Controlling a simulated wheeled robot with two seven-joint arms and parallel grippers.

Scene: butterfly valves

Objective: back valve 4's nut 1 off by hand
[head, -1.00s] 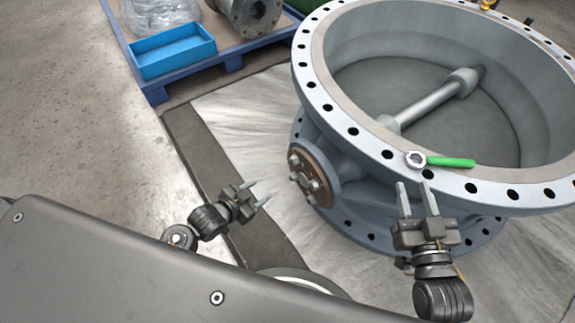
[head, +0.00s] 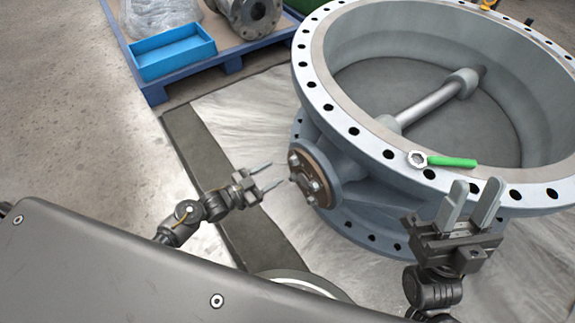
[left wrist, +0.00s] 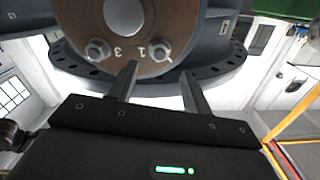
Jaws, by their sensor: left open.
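The big grey-blue valve body (head: 385,190) stands on the right in the head view. Its side carries a round brown cover plate (head: 322,165) with several nuts. In the left wrist view the plate (left wrist: 128,66) bears the marks 3 and 1. The nut beside the 1 (left wrist: 160,50) is on the right, the nut beside the 3 (left wrist: 98,50) on the left. My left gripper (head: 276,174) is open and empty, just short of the plate; in its wrist view its fingers (left wrist: 158,70) lie below the nut beside the 1, either side of it. My right gripper (head: 476,182) is open and empty, by the front rim.
A green-handled wrench (head: 445,161) lies on the valve's top flange. A blue tray (head: 172,55) and a grey flanged part (head: 252,15) sit on a blue pallet at the back left.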

